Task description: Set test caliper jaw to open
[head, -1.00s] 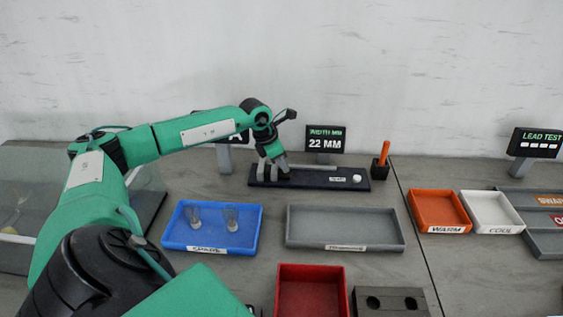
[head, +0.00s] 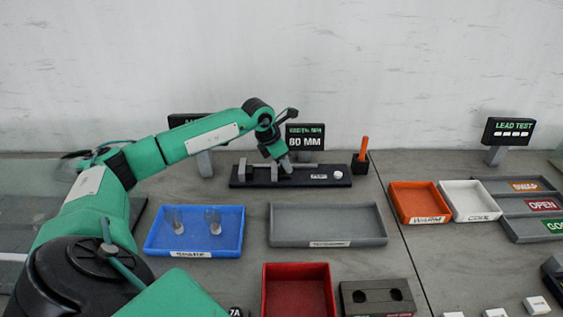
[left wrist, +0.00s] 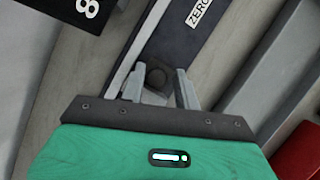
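The test caliper is a long dark base (head: 312,183) with a "ZERO" label, near the back wall. Its grey fixed jaw (head: 243,168) stands at the left end, and a grey sliding jaw (head: 274,171) stands apart to its right. The display (head: 305,142) behind reads 80 MM. My left gripper (head: 284,164) is down at the caliper, close by the sliding jaw. In the left wrist view its fingers (left wrist: 162,80) are apart, with a dark round part between them and the caliper base (left wrist: 190,45) beyond. Contact with the jaw is unclear. My right gripper is out of view.
A white button (head: 338,175) sits on the base's right end. An orange-handled tool (head: 364,147) stands in a dark holder nearby. A blue tray (head: 192,251) with two clear pieces and an empty grey tray (head: 328,237) lie in front. A red bin (head: 298,266) is nearer.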

